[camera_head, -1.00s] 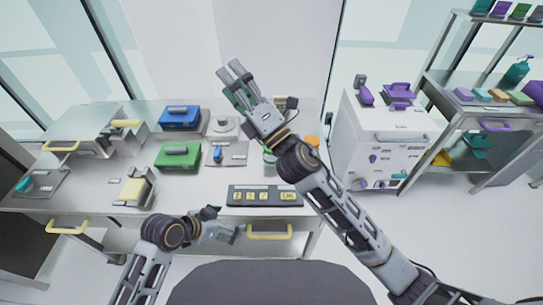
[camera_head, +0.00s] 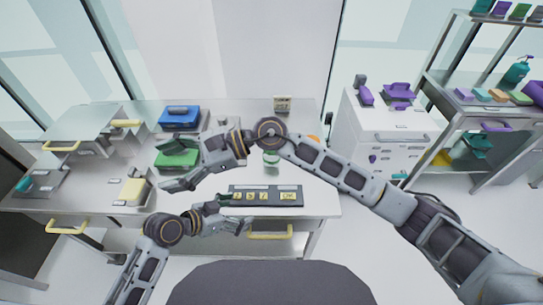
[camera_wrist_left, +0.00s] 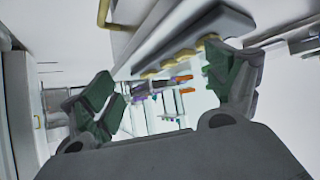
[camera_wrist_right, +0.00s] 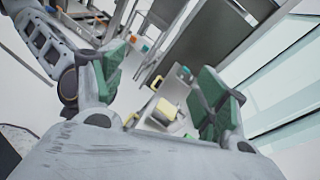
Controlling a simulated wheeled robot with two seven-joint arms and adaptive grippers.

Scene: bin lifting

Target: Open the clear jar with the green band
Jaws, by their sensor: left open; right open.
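The clear jar with a green band (camera_head: 271,158) stands on the table in the head view, just below my right arm's dark joint, which hides its upper part. Its lid cannot be made out. My right gripper (camera_head: 172,178) is open and empty, left of the jar and in front of the green box. Its green-padded fingers also show apart in the right wrist view (camera_wrist_right: 162,78). My left gripper (camera_head: 240,216) is near the table's front edge, below and left of the jar. The left wrist view shows its fingers (camera_wrist_left: 165,95) apart with nothing between them.
A dark panel with yellow labels (camera_head: 265,196) lies at the table's front. A green box (camera_head: 178,153), a blue box (camera_head: 180,116) and a yellow block (camera_head: 133,191) stand left. A small container (camera_head: 282,103) is at the back. A white cabinet (camera_head: 385,120) stands right.

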